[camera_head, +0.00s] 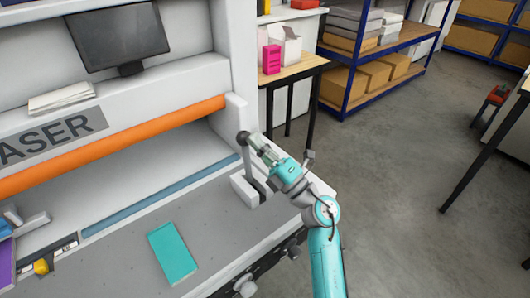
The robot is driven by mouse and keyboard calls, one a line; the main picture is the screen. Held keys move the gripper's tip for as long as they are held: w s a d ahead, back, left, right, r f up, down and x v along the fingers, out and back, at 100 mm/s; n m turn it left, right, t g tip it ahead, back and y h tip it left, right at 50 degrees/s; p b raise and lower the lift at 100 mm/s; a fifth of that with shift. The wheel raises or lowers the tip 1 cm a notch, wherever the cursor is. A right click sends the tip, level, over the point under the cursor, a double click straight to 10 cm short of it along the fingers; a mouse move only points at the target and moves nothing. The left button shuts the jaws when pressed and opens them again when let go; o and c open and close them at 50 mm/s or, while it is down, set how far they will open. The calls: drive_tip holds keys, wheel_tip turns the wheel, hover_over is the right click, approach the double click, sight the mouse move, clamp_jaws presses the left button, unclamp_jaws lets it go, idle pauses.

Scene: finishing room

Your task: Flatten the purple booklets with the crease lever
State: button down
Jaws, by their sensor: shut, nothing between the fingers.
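The crease lever (246,158) stands upright from a pale slotted base at the right end of the machine bed, with a dark ball knob on top. My gripper (254,142) is shut, its tips close beside the knob on the right; whether they touch it I cannot tell. A purple flat item (6,264), possibly a booklet, is cut off at the left edge of the picture. A teal booklet (172,252) lies flat on the grey bed (225,235), in front of the blue strip.
An orange bar (120,142) spans the machine above the bed. Small blue, grey and yellow items (41,266) lie at the far left. A wooden table (292,68) with pink and white boxes stands behind the lever. Open floor (400,180) lies to the right.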

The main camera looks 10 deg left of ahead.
drive_tip(key=shift+w+a+r, duration=0.1)
drive_tip(key=shift+w+a, duration=0.35)
drive_tip(key=shift+a, duration=0.2)
